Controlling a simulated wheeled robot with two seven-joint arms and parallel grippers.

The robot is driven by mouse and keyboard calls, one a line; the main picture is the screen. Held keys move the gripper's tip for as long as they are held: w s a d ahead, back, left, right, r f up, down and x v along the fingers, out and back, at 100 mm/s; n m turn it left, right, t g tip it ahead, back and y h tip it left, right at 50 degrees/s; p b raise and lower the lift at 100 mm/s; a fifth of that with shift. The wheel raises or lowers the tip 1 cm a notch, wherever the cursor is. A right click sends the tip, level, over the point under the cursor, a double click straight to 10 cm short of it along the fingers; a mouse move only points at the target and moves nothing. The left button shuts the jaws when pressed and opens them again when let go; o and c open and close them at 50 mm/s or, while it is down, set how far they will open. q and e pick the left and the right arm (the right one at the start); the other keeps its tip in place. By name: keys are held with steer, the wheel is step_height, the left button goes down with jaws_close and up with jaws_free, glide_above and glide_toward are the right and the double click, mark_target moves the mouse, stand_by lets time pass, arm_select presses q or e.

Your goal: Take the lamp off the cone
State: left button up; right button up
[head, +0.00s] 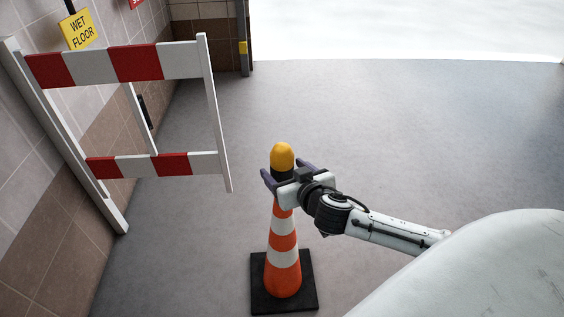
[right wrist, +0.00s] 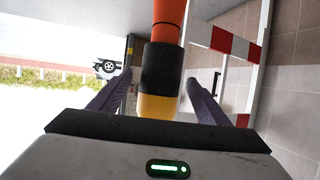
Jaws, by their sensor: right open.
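The lamp (head: 282,157) has a yellow dome on a black base and sits upright on top of the orange and white striped cone (head: 284,258). The cone stands on a black square foot on the floor. My right gripper (head: 285,175) is open at lamp height, with one finger on either side of the lamp. In the right wrist view the lamp (right wrist: 160,75) appears upside down between the two spread fingers (right wrist: 160,100), with a gap on each side. The cone's orange top (right wrist: 168,22) meets the lamp's black base. My left gripper is not in view.
A red and white striped barrier (head: 138,63) stands left of the cone against the tiled wall (head: 45,215). A yellow wet floor sign (head: 78,31) is behind it. The grey floor (head: 430,130) to the right and beyond is clear.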

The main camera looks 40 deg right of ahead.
steer(key=shift+x, duration=1.2)
steer(key=c, duration=1.2)
